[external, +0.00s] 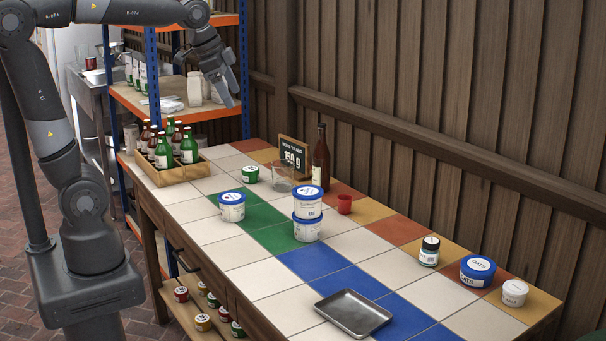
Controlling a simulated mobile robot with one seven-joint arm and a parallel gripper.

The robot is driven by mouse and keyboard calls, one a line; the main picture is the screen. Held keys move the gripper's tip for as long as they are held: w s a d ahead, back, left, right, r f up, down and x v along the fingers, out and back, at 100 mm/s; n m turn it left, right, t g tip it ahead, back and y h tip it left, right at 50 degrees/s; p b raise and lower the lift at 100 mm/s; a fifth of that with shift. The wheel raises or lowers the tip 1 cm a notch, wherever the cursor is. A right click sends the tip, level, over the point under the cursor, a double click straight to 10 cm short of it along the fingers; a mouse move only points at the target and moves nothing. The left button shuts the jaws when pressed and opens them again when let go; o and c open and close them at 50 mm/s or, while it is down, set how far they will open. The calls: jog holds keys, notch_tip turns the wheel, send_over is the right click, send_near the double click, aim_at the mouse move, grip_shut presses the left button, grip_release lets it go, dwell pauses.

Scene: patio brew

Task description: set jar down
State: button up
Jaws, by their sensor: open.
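My gripper (231,98) is open and appears empty, raised above the far end of the tiled table (190,211), in front of the shelf rack. Several jars and tubs are in view, and I cannot tell which one is the task's jar. A small dark-lidded jar (429,252) stands upright at the table's right. A white tub with a blue lid (232,207) stands on the green tiles. Two more blue-lidded tubs (307,222) are stacked beside it. A white jar (194,89) is on the rack, left of my gripper.
A wooden crate of bottles (168,177) is at the far left. A metal tray (351,313) lies in front. Blue tiles in the middle are clear.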

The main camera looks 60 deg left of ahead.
jog(key=s+a+f+n, duration=0.1)
jog(key=s+f+n, duration=0.2)
jog(key=s, duration=0.4)
jog(key=s+a+f+n, duration=0.2)
jog(key=s+f+n, duration=0.2)
jog(key=s, duration=0.2)
jog(key=shift+s+f+t+y, duration=0.2)
jog(key=shift+s+t+y, duration=0.2)
